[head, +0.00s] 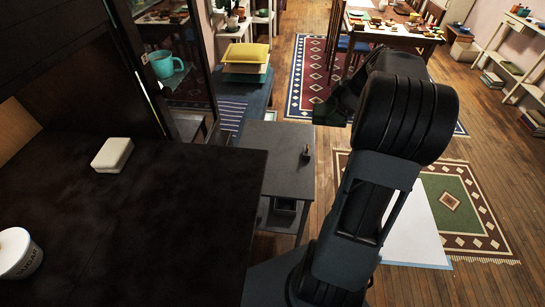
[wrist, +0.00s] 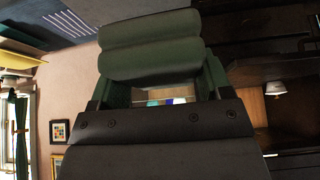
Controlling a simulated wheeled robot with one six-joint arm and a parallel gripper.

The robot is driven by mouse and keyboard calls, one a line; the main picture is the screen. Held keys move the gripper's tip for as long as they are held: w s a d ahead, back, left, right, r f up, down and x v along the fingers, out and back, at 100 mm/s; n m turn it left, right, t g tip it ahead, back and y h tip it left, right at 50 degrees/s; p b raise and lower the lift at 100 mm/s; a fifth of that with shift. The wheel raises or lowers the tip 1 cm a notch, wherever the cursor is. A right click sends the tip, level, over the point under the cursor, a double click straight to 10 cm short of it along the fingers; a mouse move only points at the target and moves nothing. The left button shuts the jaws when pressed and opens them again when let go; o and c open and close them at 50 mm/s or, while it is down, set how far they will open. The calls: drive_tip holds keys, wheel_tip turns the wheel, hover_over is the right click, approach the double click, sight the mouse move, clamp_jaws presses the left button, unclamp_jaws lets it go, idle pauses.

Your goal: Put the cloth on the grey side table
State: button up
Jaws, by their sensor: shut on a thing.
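The grey side table (head: 274,140) stands left of my arm in the head view, beyond the dark counter. A small dark object (head: 307,153) stands near its right edge. My gripper (head: 338,105) is held up beyond and right of this table, mostly hidden behind my thick black wrist.
A dark counter (head: 190,215) fills the lower left, with a white box (head: 112,154) and a sugar canister (head: 18,253). A blue bench (head: 246,105) with stacked cushions (head: 247,54) is behind the side table. The side table's lower shelf holds a dark box (head: 285,207).

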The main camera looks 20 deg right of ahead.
drive_tip(key=s+a+f+b, duration=0.2)
drive_tip(key=a+f+b, duration=0.2)
drive_tip(key=f+b, duration=0.4)
drive_tip(key=s+a+f+b, duration=0.3)
drive_tip(key=a+f+b, duration=0.15)
drive_tip(key=f, duration=0.65)
drive_tip(key=w+f, duration=0.3)
drive_tip(key=w, duration=0.1)
drive_tip(key=w+a+f, duration=0.1)
drive_tip(key=w+f, duration=0.1)
drive_tip(key=w, duration=0.2)
drive_tip(key=w+a+f+b, duration=0.1)
drive_tip(key=w+f, duration=0.2)
drive_tip(key=w, duration=0.2)
drive_tip(key=shift+f, duration=0.3)
drive_tip(key=shift+w+f, duration=0.35)
drive_tip(key=shift+f, duration=0.05)
drive_tip(key=shift+w+f, duration=0.1)
drive_tip(key=shift+f, duration=1.5)
drive_tip(key=shift+f, duration=0.2)
drive_tip(key=o, duration=1.2)
drive_tip(key=shift+r, duration=0.1)
